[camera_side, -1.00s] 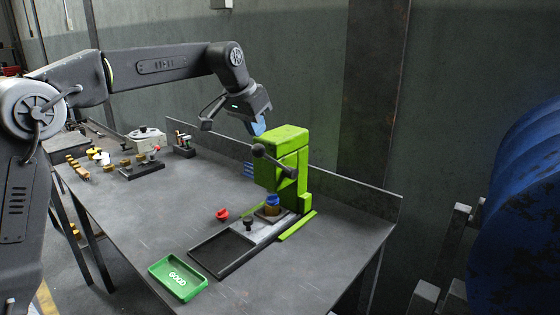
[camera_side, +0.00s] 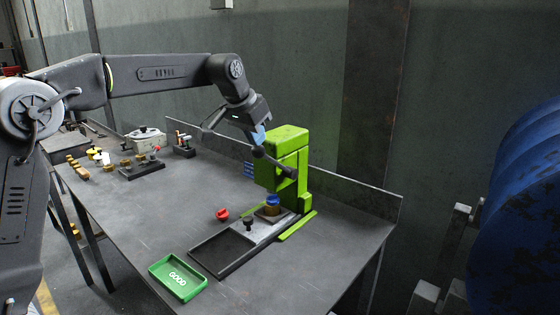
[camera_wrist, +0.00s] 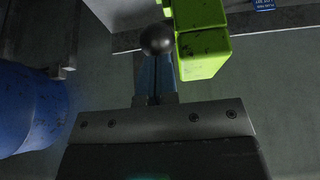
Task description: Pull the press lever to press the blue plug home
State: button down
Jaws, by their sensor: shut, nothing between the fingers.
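The green press (camera_side: 292,160) stands upright on the bench, and its green head also shows in the wrist view (camera_wrist: 200,45). Its lever, a dark bar with a black ball knob (camera_side: 258,152), crosses the front of the head. In the wrist view the knob (camera_wrist: 157,40) sits at my fingertips. My gripper (camera_side: 256,138) has blue fingers that are shut, with nothing between them, close above or against the knob; I cannot tell if they touch. The blue plug (camera_side: 272,200) sits on a brown block (camera_side: 271,211) under the press head, standing proud of it.
A red part (camera_side: 222,214) and a black knob (camera_side: 248,222) are near the press. A black tray (camera_side: 222,253) and a green GOOD tray (camera_side: 178,278) lie in front. A low back wall (camera_side: 355,193) runs behind. Fixtures with brass parts (camera_side: 140,165) stand at left.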

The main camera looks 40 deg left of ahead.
jog(key=shift+s+f, duration=0.25)
jog(key=shift+f, duration=0.35)
jog(key=shift+s+f, duration=0.2)
jog(key=shift+f, duration=0.4)
jog(key=shift+s+f, duration=0.9)
jog(key=shift+f, duration=0.1)
jog(key=shift+s+f, duration=0.2)
jog(key=shift+f, duration=0.7)
